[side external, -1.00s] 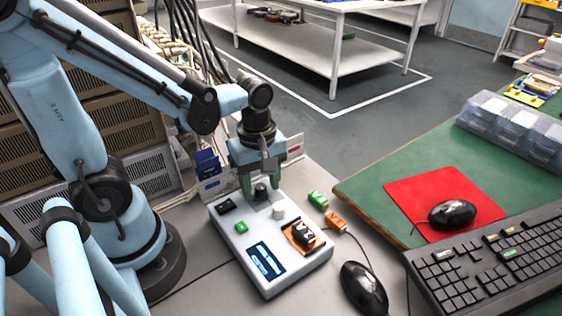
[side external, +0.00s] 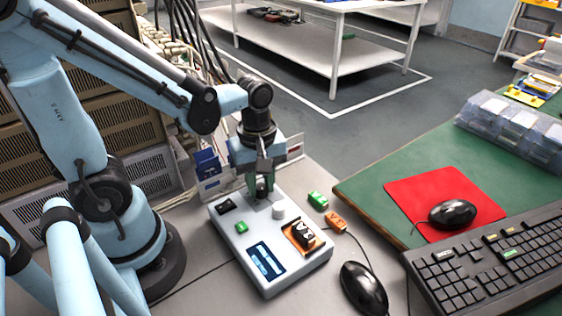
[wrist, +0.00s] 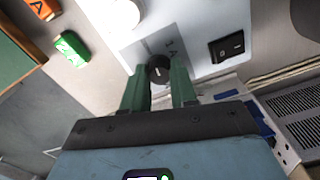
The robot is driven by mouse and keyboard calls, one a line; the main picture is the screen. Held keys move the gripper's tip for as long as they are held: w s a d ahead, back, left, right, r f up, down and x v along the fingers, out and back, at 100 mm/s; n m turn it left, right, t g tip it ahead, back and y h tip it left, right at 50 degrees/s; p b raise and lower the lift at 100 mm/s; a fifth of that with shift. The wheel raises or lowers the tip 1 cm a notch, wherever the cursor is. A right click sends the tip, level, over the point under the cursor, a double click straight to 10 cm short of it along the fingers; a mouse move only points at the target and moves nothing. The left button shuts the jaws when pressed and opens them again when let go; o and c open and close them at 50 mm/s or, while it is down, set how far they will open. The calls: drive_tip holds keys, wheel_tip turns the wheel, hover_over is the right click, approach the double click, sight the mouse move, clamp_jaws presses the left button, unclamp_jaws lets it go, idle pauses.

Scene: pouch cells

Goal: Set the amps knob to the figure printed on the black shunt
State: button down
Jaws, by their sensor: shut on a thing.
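The grey instrument box (side external: 228,222) stands on the bench below my gripper. My gripper (side external: 262,188) points down and is shut on this knob, with one green finger on each side; the fingers also show in the wrist view (wrist: 160,84). A black piece with white marks (side external: 303,236) sits on an orange patch on the box; it may be the shunt, but I cannot read a figure on it.
The box also carries a white knob (side external: 279,211), a green button (side external: 241,228), a black rocker switch (wrist: 227,48) and a lit blue display (side external: 265,261). A green block (side external: 317,200) and an orange block (side external: 336,221) lie to its right. A black mouse (side external: 363,288) lies near its front right.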

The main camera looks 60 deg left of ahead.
sight(261, 186)
drive_tip(key=m, duration=1)
drive_tip(key=shift+m, duration=0.3)
idle(0.4)
drive_tip(key=c, duration=0.9)
unclamp_jaws()
drive_tip(key=shift+r, duration=6.05)
